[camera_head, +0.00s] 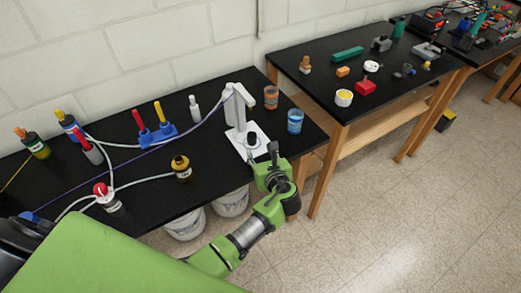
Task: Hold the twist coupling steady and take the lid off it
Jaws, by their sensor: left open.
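My left gripper (262,153) is open and empty, its two fingers apart. It is in front of the white stand (239,103), at the near right edge of the left black table. A small dark round piece (253,141) sits on the stand's white base, just beyond the fingertips. I cannot tell from this view whether it is the twist coupling, and I make out no lid clearly. Small coupling-like parts also lie on the second table, including a grey piece (408,69). My right gripper is not in view.
On the left black table (225,177) stand an orange-brown cup (271,97), a blue cup (295,121), an amber bottle (181,168) and several tubes and cables. White buckets (231,202) stand below.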

